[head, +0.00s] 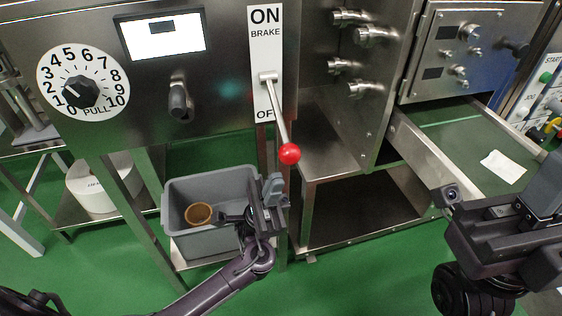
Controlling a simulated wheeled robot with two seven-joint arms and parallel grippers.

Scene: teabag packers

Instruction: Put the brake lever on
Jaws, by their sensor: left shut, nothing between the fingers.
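The brake lever (279,120) is a metal rod with a red ball knob (289,154). It comes out of a slot in the white plate marked ON, BRAKE and OFF (265,60). The rod slants down and its knob hangs below the OFF end of the plate. My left gripper (272,188) is just below and slightly left of the knob, apart from it, shut and empty. My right gripper (455,195) is at the lower right, far from the lever; its finger gap is not clear from this angle.
A grey bin (215,182) with a brown round item (198,213) stands behind my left arm. A dial (82,91), a screen (162,37) and a black knob (179,99) sit on the steel panel. A green conveyor (470,150) bears a white packet (503,166) at right.

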